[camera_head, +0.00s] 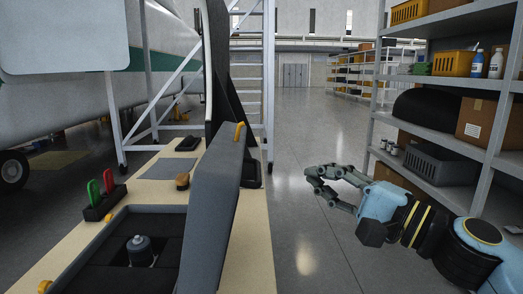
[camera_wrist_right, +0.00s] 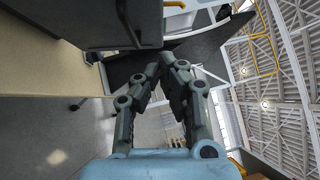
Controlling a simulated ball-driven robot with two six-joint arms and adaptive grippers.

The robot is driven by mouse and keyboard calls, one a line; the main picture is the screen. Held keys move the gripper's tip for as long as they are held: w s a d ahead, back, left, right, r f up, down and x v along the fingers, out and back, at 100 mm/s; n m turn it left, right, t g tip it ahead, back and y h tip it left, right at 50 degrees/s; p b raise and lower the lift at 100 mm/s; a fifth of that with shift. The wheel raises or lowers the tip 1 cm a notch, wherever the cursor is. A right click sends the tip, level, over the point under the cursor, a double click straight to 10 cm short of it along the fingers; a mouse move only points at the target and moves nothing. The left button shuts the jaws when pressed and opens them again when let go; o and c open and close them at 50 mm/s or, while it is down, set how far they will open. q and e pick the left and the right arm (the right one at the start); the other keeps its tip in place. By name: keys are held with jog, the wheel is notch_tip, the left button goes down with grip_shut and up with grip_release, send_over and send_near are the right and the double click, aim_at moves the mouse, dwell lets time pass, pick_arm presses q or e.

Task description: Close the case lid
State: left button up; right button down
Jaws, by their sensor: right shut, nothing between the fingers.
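The grey case (camera_head: 75,277) sits open at the near end of the bench, with a dark inside holding a grey cylindrical part (camera_head: 139,250). A dark panel at the top left there (camera_wrist_right: 118,22) appears to be the lid. My left gripper is not in view.
A rack with red and green-handled tools (camera_head: 100,197) and a small brown-topped object (camera_head: 182,181) stand on the bench (camera_head: 252,262) behind the case. A tall dark panel (camera_head: 228,95) rises farther back. Shelving (camera_head: 440,155) stands right; the floor between is clear.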

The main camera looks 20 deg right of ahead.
pick_arm(q)
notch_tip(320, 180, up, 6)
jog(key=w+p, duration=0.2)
jog(key=p, duration=0.2)
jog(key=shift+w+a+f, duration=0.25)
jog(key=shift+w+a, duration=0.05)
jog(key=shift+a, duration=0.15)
pick_arm(e)
jog(key=w+a+r, duration=0.2)
jog(key=w+a, duration=0.5)
jog(key=w, duration=0.1)
jog(key=shift+a, duration=0.2)
pick_arm(q)
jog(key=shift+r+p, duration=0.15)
jog(key=shift+p, duration=0.25)
pick_arm(e)
jog(key=shift+r, duration=0.15)
